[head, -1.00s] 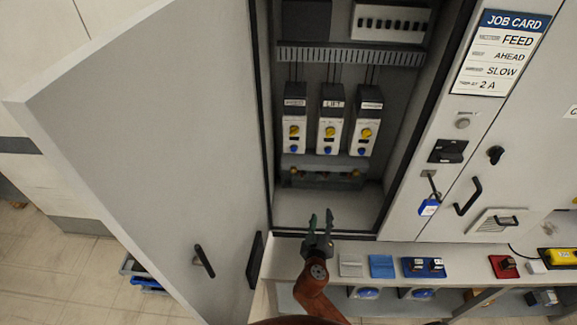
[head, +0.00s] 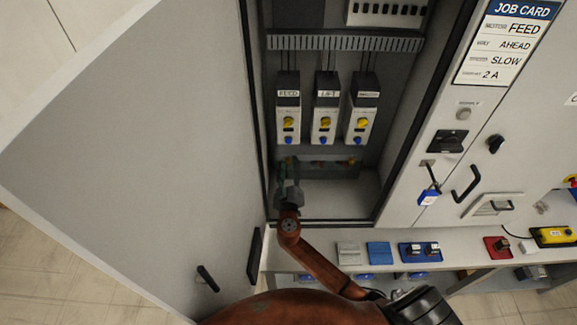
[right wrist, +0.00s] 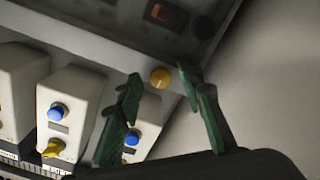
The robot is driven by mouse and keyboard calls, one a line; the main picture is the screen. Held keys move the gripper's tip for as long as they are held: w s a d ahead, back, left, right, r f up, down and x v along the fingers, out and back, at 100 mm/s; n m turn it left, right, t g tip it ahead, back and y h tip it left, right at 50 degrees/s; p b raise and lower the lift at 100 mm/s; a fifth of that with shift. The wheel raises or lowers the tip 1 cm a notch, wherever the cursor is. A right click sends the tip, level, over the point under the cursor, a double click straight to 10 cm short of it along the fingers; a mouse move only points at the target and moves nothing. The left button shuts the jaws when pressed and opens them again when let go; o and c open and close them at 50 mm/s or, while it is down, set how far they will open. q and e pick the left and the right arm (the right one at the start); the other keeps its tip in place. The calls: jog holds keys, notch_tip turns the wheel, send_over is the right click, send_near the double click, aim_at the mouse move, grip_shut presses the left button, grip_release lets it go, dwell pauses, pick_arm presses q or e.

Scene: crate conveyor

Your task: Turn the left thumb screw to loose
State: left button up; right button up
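The left thumb screw is a round yellow knob (right wrist: 160,77) on the edge of a grey panel in the right wrist view. In the head view my gripper covers it at the left end of the low panel strip (head: 323,163) below the drives. My right gripper (head: 287,164) is inside the cabinet, open, pointing at that end. In the right wrist view its green fingertips (right wrist: 160,75) stand apart, one on each side of the knob. I cannot tell whether they touch it. My left gripper is not in view.
Three drive units hang above the strip: FEED (head: 288,112), LIFT (head: 326,112) and a third (head: 362,114), with yellow and blue knobs. The open cabinet door (head: 130,150) stands to the left. A shelf (head: 340,233) with small items runs below the opening.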

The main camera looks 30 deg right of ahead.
jog(key=shift+w, duration=0.1)
jog(key=c, duration=0.7)
grip_shut()
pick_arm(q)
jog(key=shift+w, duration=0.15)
